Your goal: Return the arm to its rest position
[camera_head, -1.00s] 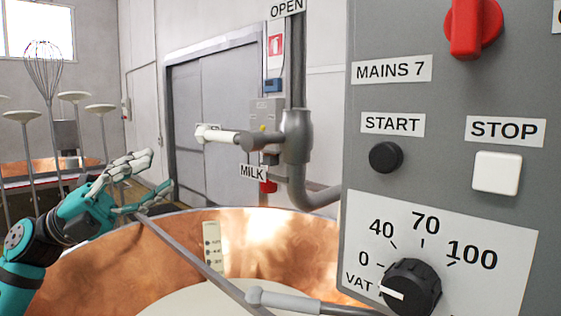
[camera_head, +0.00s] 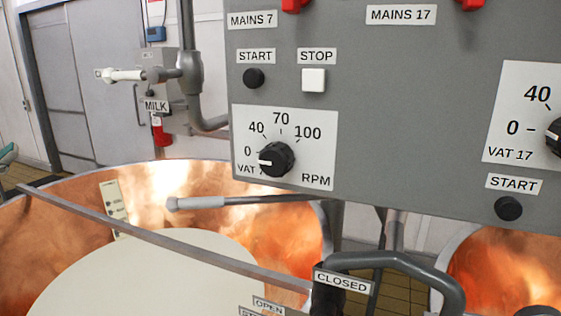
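Only a small teal and grey piece of my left gripper (camera_head: 8,154) shows at the left edge of the head view, above the rim of the copper vat. The rest of it and its arm are outside the picture, so whether it is open or shut does not show. It touches nothing that I can see. My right gripper and arm are not in view.
The copper vat (camera_head: 62,213) holds pale liquid, with a grey bar (camera_head: 150,237) across it. A grey control panel (camera_head: 400,120) fills the upper right. A milk pipe (camera_head: 190,60) stands behind. A curved grey pipe (camera_head: 400,260) and a second vat (camera_head: 500,262) are at the lower right.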

